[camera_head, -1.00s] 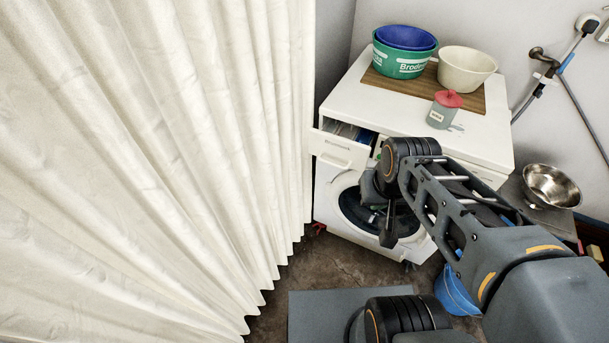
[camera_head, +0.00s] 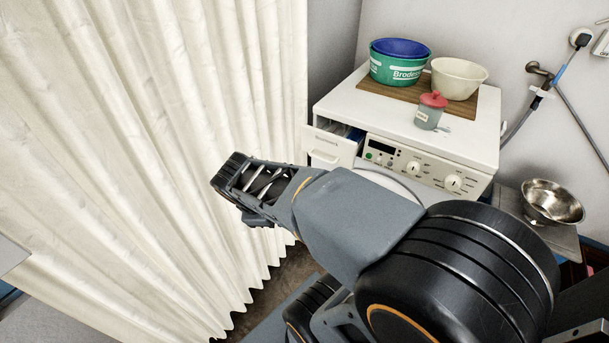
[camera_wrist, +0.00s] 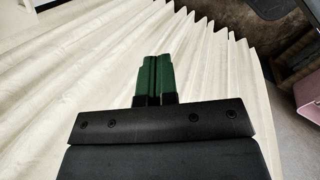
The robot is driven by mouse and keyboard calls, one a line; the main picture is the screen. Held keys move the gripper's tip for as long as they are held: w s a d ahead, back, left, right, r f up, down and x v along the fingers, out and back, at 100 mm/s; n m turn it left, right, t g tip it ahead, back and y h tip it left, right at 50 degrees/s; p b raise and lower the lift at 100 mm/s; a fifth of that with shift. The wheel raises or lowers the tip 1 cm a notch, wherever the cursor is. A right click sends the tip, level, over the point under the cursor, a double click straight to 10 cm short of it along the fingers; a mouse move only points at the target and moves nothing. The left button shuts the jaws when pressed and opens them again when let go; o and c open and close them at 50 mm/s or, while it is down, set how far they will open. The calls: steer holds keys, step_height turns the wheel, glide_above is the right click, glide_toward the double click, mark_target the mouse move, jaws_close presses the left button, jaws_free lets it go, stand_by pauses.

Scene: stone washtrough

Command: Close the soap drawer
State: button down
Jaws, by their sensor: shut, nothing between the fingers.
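The soap drawer (camera_head: 328,148) is the white drawer at the top left of the white washing machine (camera_head: 391,138). It stands pulled out, with its open top and blue insides partly showing. My gripper (camera_wrist: 154,78) shows in the wrist view with its green fingers together and nothing between them. It points at the cream curtain, and no drawer shows in that view. In the head view my arm reaches left in front of the machine, left of and nearer than the drawer; the fingers cannot be made out there.
The cream curtain (camera_head: 150,130) hangs along the left, close to my arm. On the machine top are green and blue tubs (camera_head: 398,65), a cream bowl (camera_head: 458,78) and a red-lidded jar (camera_head: 430,110). A steel bowl (camera_head: 552,203) stands at the right.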

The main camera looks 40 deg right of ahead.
steer(key=w+d+f+n+h+b, duration=0.1)
steer(key=d+f+n+h+b, duration=0.65)
steer(key=n, duration=0.65)
steer(key=w+d+f+n+t+h+b, duration=0.1)
steer(key=w+d+n+h+b, duration=0.1)
steer(key=w+d+n+b, duration=0.3)
steer(key=w+d+f+n+t+h+b, duration=0.1)
steer(key=w+d+n+b, duration=0.3)
steer(key=d+n, duration=0.7)
steer(key=shift+w+d+f+n+t+h+b, duration=0.35)
steer(key=shift+d+t+h+b, duration=0.3)
steer(key=shift+d+b, duration=0.8)
steer(key=shift+w+d+r+p, duration=0.1)
steer(key=shift+w+d+p, duration=0.05)
steer(key=shift+d+p, duration=0.25)
